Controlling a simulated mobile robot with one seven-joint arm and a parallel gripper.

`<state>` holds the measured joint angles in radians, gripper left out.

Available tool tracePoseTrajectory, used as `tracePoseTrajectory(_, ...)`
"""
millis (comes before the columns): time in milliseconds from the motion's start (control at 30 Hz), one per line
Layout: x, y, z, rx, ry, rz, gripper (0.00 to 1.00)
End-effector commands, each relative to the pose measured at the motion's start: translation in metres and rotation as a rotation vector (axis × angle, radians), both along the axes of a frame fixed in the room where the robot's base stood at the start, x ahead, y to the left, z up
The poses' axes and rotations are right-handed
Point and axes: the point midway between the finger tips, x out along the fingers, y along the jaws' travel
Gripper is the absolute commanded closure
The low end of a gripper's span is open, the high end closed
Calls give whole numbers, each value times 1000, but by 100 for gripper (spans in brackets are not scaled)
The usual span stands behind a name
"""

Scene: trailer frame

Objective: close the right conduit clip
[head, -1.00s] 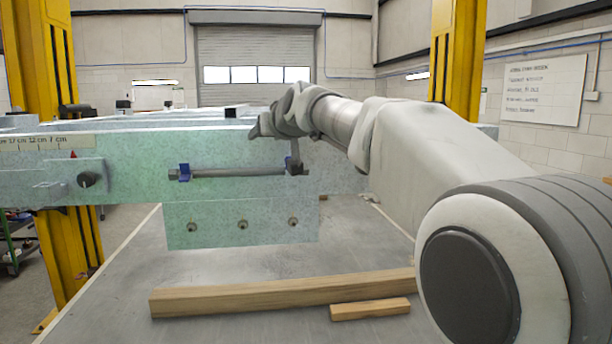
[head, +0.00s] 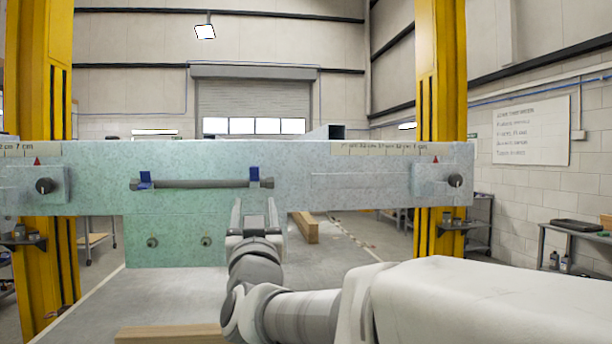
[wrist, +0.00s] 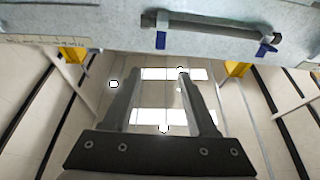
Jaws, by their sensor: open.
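A grey conduit (head: 200,184) lies level across the face of the pale green beam, with a blue clip near each end. The right conduit clip (head: 254,174) has its blue part standing up above the conduit, seemingly open. The left clip (head: 145,177) also stands up. My gripper (head: 254,212) is open and empty, fingers pointing up, below the right clip and apart from it. The wrist view is inverted: the right clip (wrist: 160,40) hangs from the conduit (wrist: 210,25) beyond my open fingers (wrist: 158,76), and the left clip (wrist: 266,47) is at the right.
The beam (head: 330,185) spans between two yellow posts and carries dark knobs, including one at its right end (head: 456,180). A lower plate (head: 176,240) with bolts hangs beneath its left part. Wooden blocks (head: 305,227) lie behind and below. Space right of my gripper is open.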

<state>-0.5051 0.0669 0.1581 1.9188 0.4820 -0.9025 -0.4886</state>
Motion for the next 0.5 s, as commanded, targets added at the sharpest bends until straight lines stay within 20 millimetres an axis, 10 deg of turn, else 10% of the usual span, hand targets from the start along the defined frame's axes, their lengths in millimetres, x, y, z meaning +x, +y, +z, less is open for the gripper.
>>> tracePoseTrajectory(500, 80, 20, 36, 0, 1, 0, 42)
